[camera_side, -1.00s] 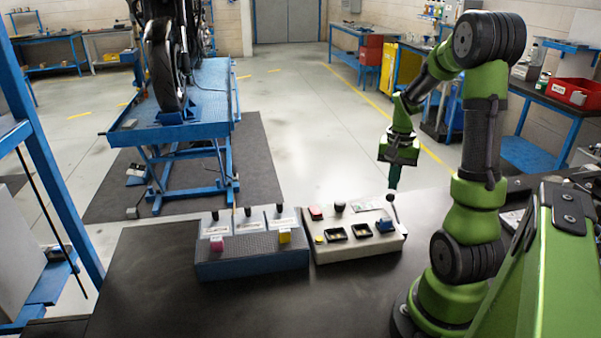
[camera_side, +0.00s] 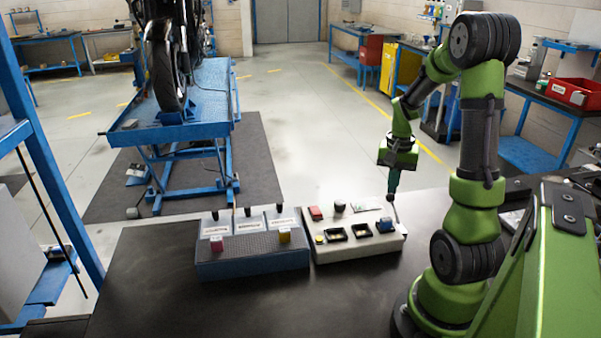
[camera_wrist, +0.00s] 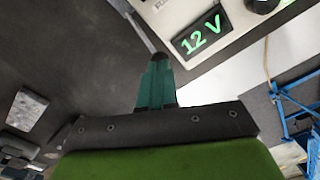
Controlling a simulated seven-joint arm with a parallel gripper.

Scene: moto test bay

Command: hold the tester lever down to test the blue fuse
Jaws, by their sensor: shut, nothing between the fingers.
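The tester (camera_side: 340,250) is a pale box on the dark bench. The blue fuse (camera_side: 385,225) sits in its right socket. The tester lever (camera_side: 397,213) is a thin metal rod at the tester's right end, and its upper end is hidden at my fingertips. My gripper (camera_side: 391,196) is shut with nothing between its fingers, its tips at the lever's top. In the wrist view the teal fingers (camera_wrist: 159,62) meet the lever rod (camera_wrist: 139,28); whether they press on it I cannot tell. The tester display (camera_wrist: 201,33) reads "12 V" in green.
The front bench is clear.

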